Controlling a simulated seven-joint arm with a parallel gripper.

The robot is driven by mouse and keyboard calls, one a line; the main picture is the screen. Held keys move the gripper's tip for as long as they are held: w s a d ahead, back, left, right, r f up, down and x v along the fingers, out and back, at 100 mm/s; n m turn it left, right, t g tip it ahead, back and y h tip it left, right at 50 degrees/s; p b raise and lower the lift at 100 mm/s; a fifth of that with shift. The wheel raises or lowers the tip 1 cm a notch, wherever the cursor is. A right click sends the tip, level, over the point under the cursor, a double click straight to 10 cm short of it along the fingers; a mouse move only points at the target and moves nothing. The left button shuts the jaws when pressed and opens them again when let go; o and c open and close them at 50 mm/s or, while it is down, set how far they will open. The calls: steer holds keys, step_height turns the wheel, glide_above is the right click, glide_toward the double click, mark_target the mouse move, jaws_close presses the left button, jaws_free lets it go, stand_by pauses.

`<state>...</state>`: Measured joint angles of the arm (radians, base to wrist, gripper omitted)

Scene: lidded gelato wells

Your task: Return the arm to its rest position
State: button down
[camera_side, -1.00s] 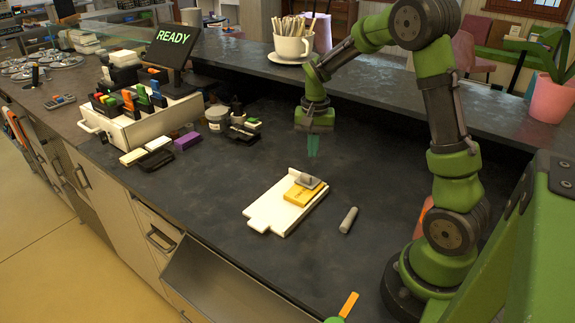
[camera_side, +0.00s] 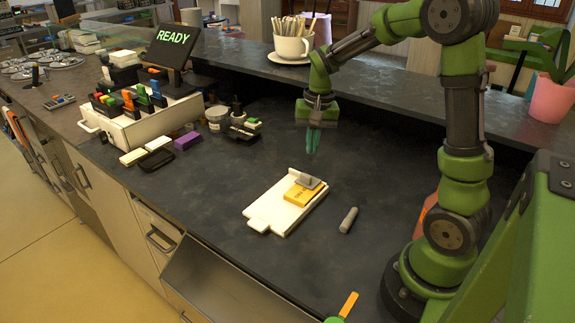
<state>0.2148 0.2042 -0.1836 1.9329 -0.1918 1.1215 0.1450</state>
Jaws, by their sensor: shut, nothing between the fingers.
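My gripper (camera_side: 313,148) hangs above the dark counter (camera_side: 225,205), pointing down, with its teal fingers together and nothing between them. It is behind and above the white board (camera_side: 265,217) in the picture, clear of it. My green and black arm rises at the right and bends over toward the gripper.
On the board lie a yellow block (camera_side: 300,196) and a grey piece (camera_side: 308,181). A grey cylinder (camera_side: 348,220) lies right of it. A white rack (camera_side: 150,120) with coloured items, a purple block (camera_side: 187,141) and a "READY" screen (camera_side: 172,45) stand left. A mug of sticks (camera_side: 293,45) stands behind.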

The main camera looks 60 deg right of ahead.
steer(key=s+a+r+n+t, duration=0.3)
steer(key=s+a+r, duration=0.2)
steer(key=a, duration=0.3)
steer(key=s+a+r+n+t+y, duration=0.1)
steer(key=s+a+r+n+t, duration=0.2)
steer(key=s+a+r, duration=0.2)
steer(key=s+a, duration=0.1)
steer(key=a, duration=0.2)
steer(key=shift+s+y, duration=0.3)
steer(key=shift+s, duration=0.1)
